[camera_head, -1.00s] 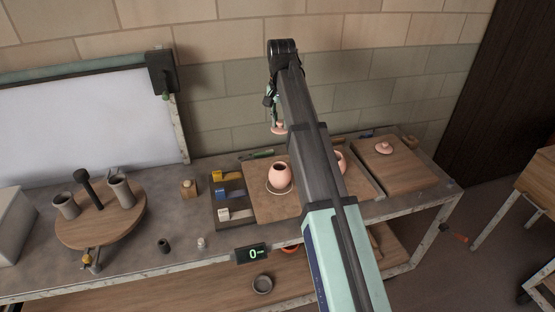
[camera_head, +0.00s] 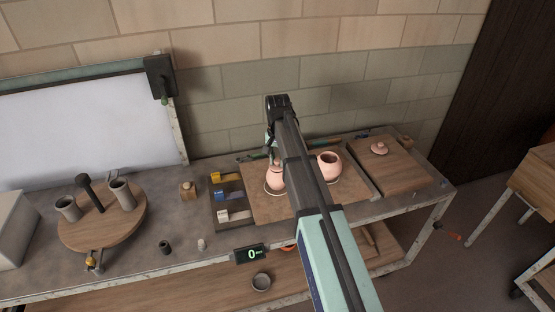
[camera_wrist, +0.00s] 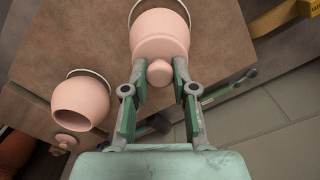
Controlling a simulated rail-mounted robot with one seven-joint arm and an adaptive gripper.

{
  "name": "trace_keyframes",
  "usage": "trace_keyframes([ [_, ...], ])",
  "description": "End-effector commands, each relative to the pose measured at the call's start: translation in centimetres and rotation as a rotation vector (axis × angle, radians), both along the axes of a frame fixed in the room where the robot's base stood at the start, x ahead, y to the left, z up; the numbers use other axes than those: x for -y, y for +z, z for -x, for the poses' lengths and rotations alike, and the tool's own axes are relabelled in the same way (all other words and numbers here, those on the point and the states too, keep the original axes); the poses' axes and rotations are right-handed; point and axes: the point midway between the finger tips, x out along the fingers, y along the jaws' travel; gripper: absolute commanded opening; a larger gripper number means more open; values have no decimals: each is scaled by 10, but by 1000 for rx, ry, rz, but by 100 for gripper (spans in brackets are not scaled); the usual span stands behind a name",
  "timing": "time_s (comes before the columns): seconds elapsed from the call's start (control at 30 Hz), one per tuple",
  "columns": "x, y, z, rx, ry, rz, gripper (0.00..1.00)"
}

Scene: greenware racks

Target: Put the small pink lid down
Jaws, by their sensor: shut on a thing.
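The small pink lid (camera_head: 277,168) is at the mouth of the left pink pot (camera_head: 275,181). In the wrist view, my gripper (camera_wrist: 159,76) is shut on the round knob of this lid (camera_wrist: 158,51), one finger on each side. The lid lines up with the pot (camera_wrist: 160,22) below; I cannot tell whether it rests on the rim or hovers just above. In the head view, my arm partly hides my gripper (camera_head: 274,156). A second pink pot (camera_head: 329,167) stands open to the right.
Another pink lid (camera_head: 379,148) lies on the right wooden board (camera_head: 400,172). Both pots stand on the middle board (camera_head: 255,211). A dark tray (camera_head: 232,227) with coloured blocks is left of it. A round wooden turntable (camera_head: 100,230) with grey cups stands farther left.

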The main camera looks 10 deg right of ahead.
Motion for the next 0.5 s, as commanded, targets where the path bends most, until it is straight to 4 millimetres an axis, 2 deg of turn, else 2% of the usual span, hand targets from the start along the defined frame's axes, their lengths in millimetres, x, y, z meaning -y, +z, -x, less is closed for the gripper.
trace_keyframes([
  [0.1, 0, -7, 0, -1, 0, -1, 0],
  [0.33, 0, -7, 0, 0, 0, 0, 0],
  [0.37, 0, -7, 0, 0, 0, 0, 37],
  [0.4, 0, -7, 0, 0, 0, 0, 51],
  [0.5, 0, -7, 0, 0, 0, 0, 52],
])
